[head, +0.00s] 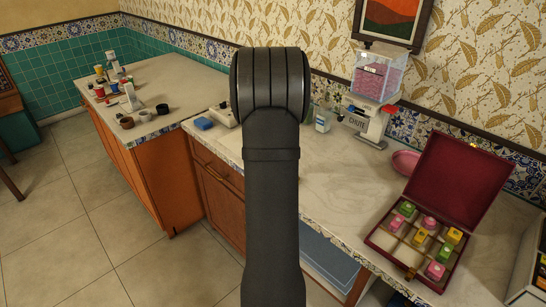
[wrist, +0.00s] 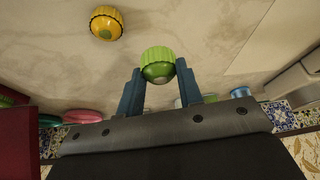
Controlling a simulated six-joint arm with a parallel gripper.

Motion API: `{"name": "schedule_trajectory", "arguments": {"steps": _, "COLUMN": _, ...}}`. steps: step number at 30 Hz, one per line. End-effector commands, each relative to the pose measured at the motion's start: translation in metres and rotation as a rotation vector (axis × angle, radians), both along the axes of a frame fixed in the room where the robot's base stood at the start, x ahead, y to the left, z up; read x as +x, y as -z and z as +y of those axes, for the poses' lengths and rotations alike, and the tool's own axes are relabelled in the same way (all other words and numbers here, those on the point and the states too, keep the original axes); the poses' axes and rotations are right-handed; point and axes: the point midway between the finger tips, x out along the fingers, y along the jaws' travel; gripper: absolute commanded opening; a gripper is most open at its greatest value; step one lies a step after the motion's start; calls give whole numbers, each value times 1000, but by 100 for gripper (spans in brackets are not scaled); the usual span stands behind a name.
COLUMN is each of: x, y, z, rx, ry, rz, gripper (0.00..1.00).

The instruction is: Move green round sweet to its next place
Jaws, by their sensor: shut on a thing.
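The green round sweet (wrist: 157,58), in a ribbed green cup, sits between the two blue fingertips of my gripper (wrist: 160,72) in the wrist view. My gripper is shut on it, over a pale marble surface. In the head view my own arm hides the gripper and this sweet. An open dark red box (head: 377,241) stands at the right of the counter with its lid (head: 460,175) raised. It holds several pink, yellow and green sweets in compartments, and some compartments look empty.
A yellow round sweet (wrist: 106,23) lies on the marble near the held one. A pink dish (head: 405,162) is behind the box. A dispenser of pink sweets (head: 378,80) stands by the wall over a chute (head: 365,122). The marble left of the box is clear.

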Motion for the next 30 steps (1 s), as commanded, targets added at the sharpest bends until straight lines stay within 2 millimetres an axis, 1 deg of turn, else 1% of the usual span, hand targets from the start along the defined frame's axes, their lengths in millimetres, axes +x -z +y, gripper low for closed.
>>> {"name": "schedule_trajectory", "arguments": {"steps": 1, "x": -6, "y": -9, "z": -12, "rx": 1, "ry": 5, "rz": -3, "gripper": 12}}
{"name": "schedule_trajectory", "arguments": {"steps": 3, "x": -14, "y": -17, "z": -25, "rx": 0, "ry": 4, "rz": -3, "gripper": 12}}
{"name": "schedule_trajectory", "arguments": {"steps": 6, "x": -23, "y": -28, "z": -40, "rx": 1, "ry": 4, "rz": -2, "gripper": 12}}
{"name": "schedule_trajectory", "arguments": {"steps": 9, "x": -29, "y": -36, "z": -51, "rx": 0, "ry": 2, "rz": -2, "gripper": 12}}
{"name": "schedule_trajectory", "arguments": {"steps": 12, "x": -33, "y": -40, "z": -58, "rx": 0, "ry": 1, "rz": -1, "gripper": 12}}
{"name": "schedule_trajectory", "arguments": {"steps": 15, "x": -35, "y": -42, "z": -61, "rx": 0, "ry": 1, "rz": 0, "gripper": 12}}
{"name": "schedule_trajectory", "arguments": {"steps": 20, "x": -38, "y": -43, "z": -67, "rx": 0, "ry": 1, "rz": 0, "gripper": 12}}
{"name": "schedule_trajectory", "arguments": {"steps": 23, "x": -47, "y": -43, "z": -85, "rx": -1, "ry": 6, "rz": 0, "gripper": 12}}
{"name": "schedule_trajectory", "arguments": {"steps": 26, "x": -64, "y": -44, "z": -114, "rx": 0, "ry": 11, "rz": -1, "gripper": 12}}
{"name": "schedule_trajectory", "arguments": {"steps": 30, "x": -98, "y": -45, "z": -163, "rx": 0, "ry": 14, "rz": 0, "gripper": 12}}
